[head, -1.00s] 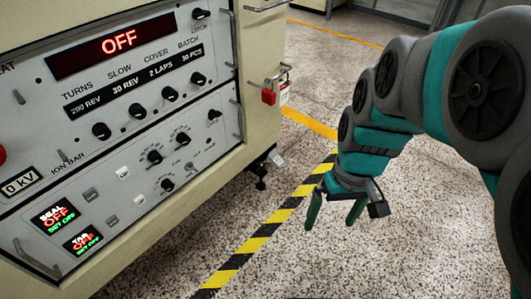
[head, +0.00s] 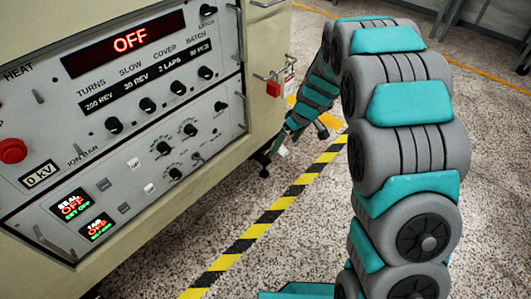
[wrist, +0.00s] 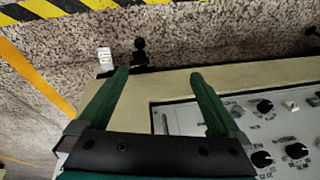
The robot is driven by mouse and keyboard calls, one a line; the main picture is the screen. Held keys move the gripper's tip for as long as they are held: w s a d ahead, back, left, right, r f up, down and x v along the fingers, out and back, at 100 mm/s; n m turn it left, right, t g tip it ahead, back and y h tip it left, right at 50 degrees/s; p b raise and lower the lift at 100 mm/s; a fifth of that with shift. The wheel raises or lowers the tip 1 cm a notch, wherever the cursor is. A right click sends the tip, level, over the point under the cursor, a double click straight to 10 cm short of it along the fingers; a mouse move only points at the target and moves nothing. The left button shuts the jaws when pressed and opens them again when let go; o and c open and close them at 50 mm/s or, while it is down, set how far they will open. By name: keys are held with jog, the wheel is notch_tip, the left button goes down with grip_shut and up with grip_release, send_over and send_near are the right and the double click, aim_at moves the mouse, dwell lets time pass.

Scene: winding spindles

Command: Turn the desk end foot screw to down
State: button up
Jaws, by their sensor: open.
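The desk end foot screw (head: 265,168) is a small black foot under the near right corner of the cream desk (head: 215,160). In the wrist view the foot screw (wrist: 140,52) shows as a dark knob and stem beyond the desk edge, with a white tag (wrist: 105,57) to its left. My gripper (wrist: 158,73) is open and empty. Its two green fingers reach over the desk edge, and the foot screw lies past the left fingertip, apparently apart from it. In the head view my gripper is partly hidden near the desk corner, so the exact gap cannot be told.
The desk's front panel (head: 120,110) carries knobs, switches and a display reading OFF. A yellow-black floor stripe (head: 265,222) runs beside the desk.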

aim_at(265, 155)
jog(key=shift+w+a+f+n+t+y+p, duration=0.15)
jog(key=shift+w+a+f+n+p, duration=0.35)
jog(key=shift+w+a+f, duration=2.1)
jog(key=shift+w+d+f+n+t+y+p, duration=0.1)
jog(key=shift+w+f+n+t+p, duration=0.75)
jog(key=shift+f, duration=3.6)
jog(key=shift+w+a+f+n+g+y+b, duration=0.1)
jog(key=shift+w+a+f+n+g, duration=0.25)
jog(key=shift+w+a+f, duration=1.75)
jog(key=f, duration=0.1)
jog(key=d+f, duration=0.1)
jog(key=f, duration=0.1)
jog(key=shift+w+d, duration=0.15)
jog(key=shift+d, duration=0.15)
jog(key=c, duration=1.2)
jog(key=shift+a+m+b, duration=0.1)
jog(key=shift+m+b, duration=0.3)
jog(key=shift+b, duration=0.05)
jog(key=shift+c, duration=0.2)
jog(key=shift+m+t+b, duration=0.25)
jog(key=shift+m+b, duration=0.05)
jog(key=shift+m, duration=0.2)
